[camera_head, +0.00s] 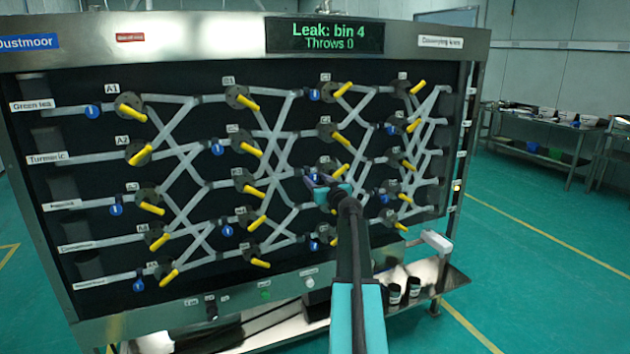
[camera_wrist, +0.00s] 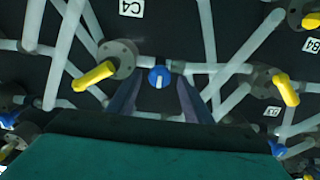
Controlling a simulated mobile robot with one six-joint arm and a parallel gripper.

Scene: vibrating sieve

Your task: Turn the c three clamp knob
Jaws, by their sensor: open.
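The C3 clamp knob (camera_wrist: 159,77) is a round blue knob with a white mark upright across its face in the wrist view. It sits on the grey pipe beside the C3 valve (camera_wrist: 121,57) with its yellow handle (camera_wrist: 93,76). My gripper (camera_wrist: 159,90) is open, with one finger on each side of the knob and a visible gap to each. How near the fingertips are to the panel I cannot tell. In the head view my gripper (camera_head: 322,186) is at the C3 spot and largely hides the knob.
The dark upright panel (camera_head: 70,85) carries crossing grey pipes, several yellow-handled valves and other blue knobs. The B3 valve (camera_wrist: 268,80) lies right in the wrist view. A screen (camera_head: 325,36) reads "Leak: bin 4, Throws 0". Small dark jars (camera_head: 394,293) stand on a low shelf.

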